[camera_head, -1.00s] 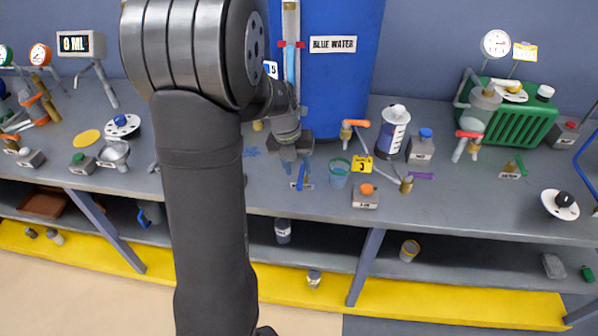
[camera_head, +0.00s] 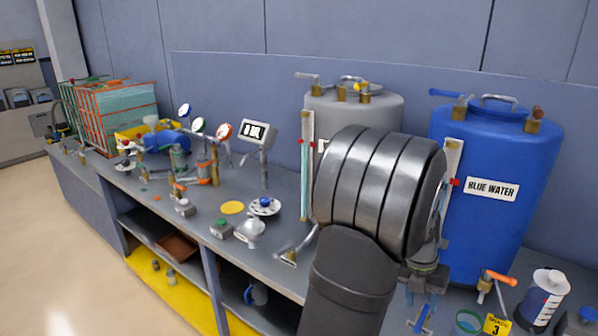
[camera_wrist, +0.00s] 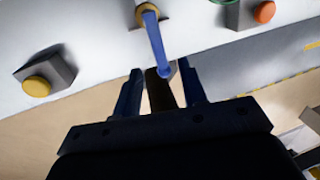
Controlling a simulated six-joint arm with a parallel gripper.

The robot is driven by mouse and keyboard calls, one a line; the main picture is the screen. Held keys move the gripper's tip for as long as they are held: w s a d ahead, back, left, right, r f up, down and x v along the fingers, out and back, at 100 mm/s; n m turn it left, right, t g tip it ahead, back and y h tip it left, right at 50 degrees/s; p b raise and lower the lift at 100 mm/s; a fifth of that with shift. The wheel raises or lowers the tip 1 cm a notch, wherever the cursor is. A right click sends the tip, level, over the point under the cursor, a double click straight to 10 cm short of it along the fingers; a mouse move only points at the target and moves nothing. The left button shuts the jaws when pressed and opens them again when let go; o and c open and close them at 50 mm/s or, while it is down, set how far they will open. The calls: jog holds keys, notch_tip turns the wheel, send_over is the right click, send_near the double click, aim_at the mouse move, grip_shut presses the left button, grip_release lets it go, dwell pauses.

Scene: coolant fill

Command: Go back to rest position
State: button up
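My gripper (camera_wrist: 160,92) shows in the wrist view with its two fingers apart. The end of a blue lever handle (camera_wrist: 155,42) lies just ahead of the gap, and I cannot tell whether it touches a finger. A dark brown strip shows between the fingers, and I cannot tell what it is. In the head view my gripper (camera_head: 420,290) is partly hidden by my arm, low in front of the blue water tank (camera_head: 490,200). The blue handle (camera_head: 422,320) shows just below it.
A grey tank (camera_head: 385,108) stands behind my arm. A display (camera_head: 258,132), gauges and valves crowd the bench to the left. The wrist view shows a yellow button (camera_wrist: 37,87) and an orange button (camera_wrist: 264,12).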

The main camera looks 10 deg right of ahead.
aim_at(420, 318)
jog(key=f, duration=0.4)
jog(key=shift+s+d+f, duration=0.15)
jog(key=shift+s+d, duration=0.15)
jog(key=shift+a, duration=0.1)
jog(key=shift+w+m, duration=0.1)
jog(key=shift+m, duration=0.2)
notch_tip(420, 318, up, 8)
notch_tip(420, 318, down, 8)
jog(key=shift+r, duration=0.2)
jog(key=shift+f, duration=0.25)
jog(key=shift+w+a+r+m, duration=0.1)
jog(key=shift+w+a+m, duration=0.15)
jog(key=shift+m, duration=0.65)
